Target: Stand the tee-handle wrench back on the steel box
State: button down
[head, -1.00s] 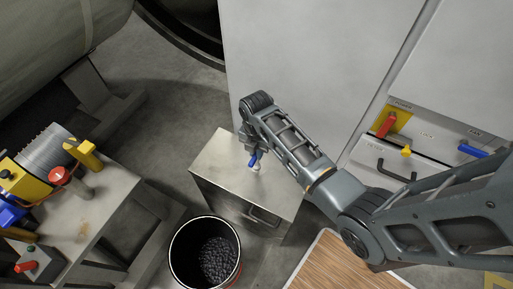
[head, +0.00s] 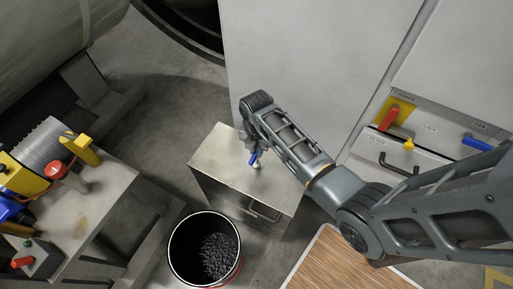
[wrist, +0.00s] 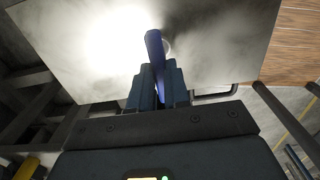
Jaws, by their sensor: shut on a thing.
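The tee-handle wrench has a blue handle (head: 253,159) and a pale metal lower end (head: 257,165). My gripper (head: 250,151) is shut on the blue handle, over the top of the steel box (head: 215,158). In the wrist view the blue handle (wrist: 154,48) sticks out from between the fingers of my gripper (wrist: 157,85). A pale round part shows just behind the handle, against the bright box top (wrist: 85,45). The wrench's lower end is at or very close to the box top; I cannot tell whether it touches.
A black bucket of dark pellets (head: 204,281) stands in front of the box. A bench (head: 100,205) with a yellow-and-grey spool device is at the left. A tall pale cabinet (head: 310,60) is behind, with a panel of red, yellow and blue handles (head: 420,135) at the right.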

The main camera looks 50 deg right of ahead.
jog(key=shift+f, duration=0.4)
dwell(0.5)
jog(key=c, duration=1)
grip_release()
jog(key=shift+r, duration=2.95)
